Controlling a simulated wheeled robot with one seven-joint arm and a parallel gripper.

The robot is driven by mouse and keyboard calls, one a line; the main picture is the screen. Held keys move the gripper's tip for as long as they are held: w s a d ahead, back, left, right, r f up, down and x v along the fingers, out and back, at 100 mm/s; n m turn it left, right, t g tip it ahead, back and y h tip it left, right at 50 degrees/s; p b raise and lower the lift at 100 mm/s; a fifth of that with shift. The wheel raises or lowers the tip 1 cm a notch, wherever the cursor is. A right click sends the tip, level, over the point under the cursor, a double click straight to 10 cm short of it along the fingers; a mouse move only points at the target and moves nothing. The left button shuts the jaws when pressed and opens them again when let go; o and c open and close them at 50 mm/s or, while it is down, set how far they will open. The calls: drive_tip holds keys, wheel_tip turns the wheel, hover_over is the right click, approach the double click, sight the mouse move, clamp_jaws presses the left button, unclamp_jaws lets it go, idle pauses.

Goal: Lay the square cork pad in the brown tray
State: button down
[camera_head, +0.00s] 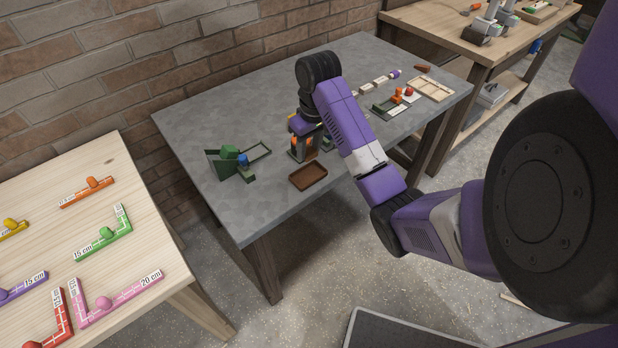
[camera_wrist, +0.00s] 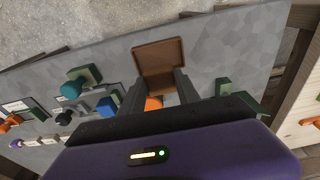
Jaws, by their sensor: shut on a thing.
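The brown tray (camera_head: 309,177) lies empty on the grey table, just in front of my gripper (camera_head: 303,150). In the wrist view the tray (camera_wrist: 158,58) lies just beyond the fingertips.
A green holder (camera_head: 228,158) with a blue-topped piece stands left of the tray. A dark tray with orange knobs (camera_head: 392,104) and a pale wooden frame (camera_head: 431,89) lie to the right. The grey table's front left is clear. A light wooden table with coloured rulers (camera_head: 105,240) stands left.

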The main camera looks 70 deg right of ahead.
sight(310, 152)
wheel_tip(310, 152, down, 4)
drive_tip(key=shift+f+p, duration=0.1)
drive_tip(key=shift+p, duration=0.45)
drive_tip(key=shift+f, duration=2.3)
drive_tip(key=shift+f, duration=0.15)
drive_tip(key=c, duration=0.9)
unclamp_jaws()
